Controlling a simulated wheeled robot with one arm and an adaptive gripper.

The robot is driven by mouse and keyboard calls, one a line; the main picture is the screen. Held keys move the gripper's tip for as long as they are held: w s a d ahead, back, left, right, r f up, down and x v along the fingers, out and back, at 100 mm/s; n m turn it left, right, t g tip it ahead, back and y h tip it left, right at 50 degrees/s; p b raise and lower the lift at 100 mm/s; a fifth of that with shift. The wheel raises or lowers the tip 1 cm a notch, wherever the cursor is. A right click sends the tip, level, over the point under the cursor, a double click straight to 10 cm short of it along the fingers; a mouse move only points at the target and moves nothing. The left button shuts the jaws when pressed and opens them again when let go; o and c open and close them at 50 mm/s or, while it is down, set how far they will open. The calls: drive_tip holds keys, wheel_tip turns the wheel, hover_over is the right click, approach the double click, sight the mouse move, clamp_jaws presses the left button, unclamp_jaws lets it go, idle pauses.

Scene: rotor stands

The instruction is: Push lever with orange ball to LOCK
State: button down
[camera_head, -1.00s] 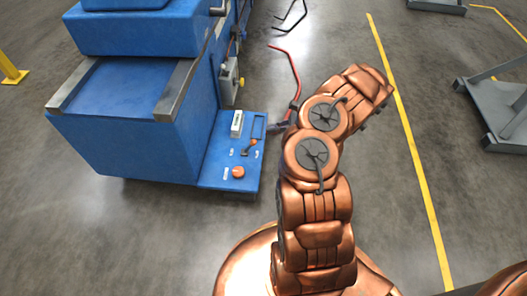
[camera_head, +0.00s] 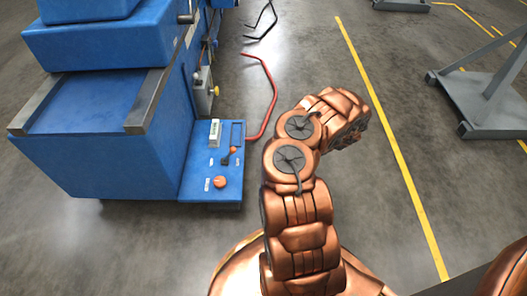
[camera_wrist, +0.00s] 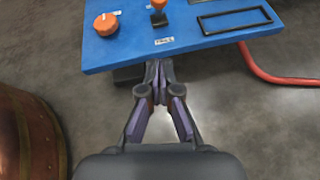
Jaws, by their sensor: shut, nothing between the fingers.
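The lever with the orange ball (camera_head: 232,151) stands on the blue control panel (camera_head: 200,190), beside a dark slot frame. In the wrist view its orange ball (camera_wrist: 158,4) is cut by the top edge, above a dark base. A small white label (camera_wrist: 164,41) lies near it, too blurred to read surely. My gripper (camera_wrist: 157,68) is shut and empty, with its tips just short of the panel's near edge in the picture and apart from the lever. In the head view my arm hides the gripper.
An orange round knob (camera_head: 220,182) sits on the panel near the lever; it also shows in the wrist view (camera_wrist: 106,24). A red bent bar (camera_head: 268,95) stands beyond the panel. A grey stand (camera_head: 480,100) is at right. Floor around the yellow line (camera_head: 390,140) is clear.

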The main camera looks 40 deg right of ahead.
sight(229, 154)
drive_tip(key=w+r+b+x, duration=0.1)
drive_tip(key=b+x, duration=0.3)
drive_tip(key=x, duration=0.7)
drive_tip(key=shift+a+r+b, duration=0.35)
drive_tip(key=shift+a+r, duration=0.05)
drive_tip(key=shift+r, duration=0.25)
drive_tip(key=shift+r+p, duration=0.15)
drive_tip(key=shift+p, duration=0.15)
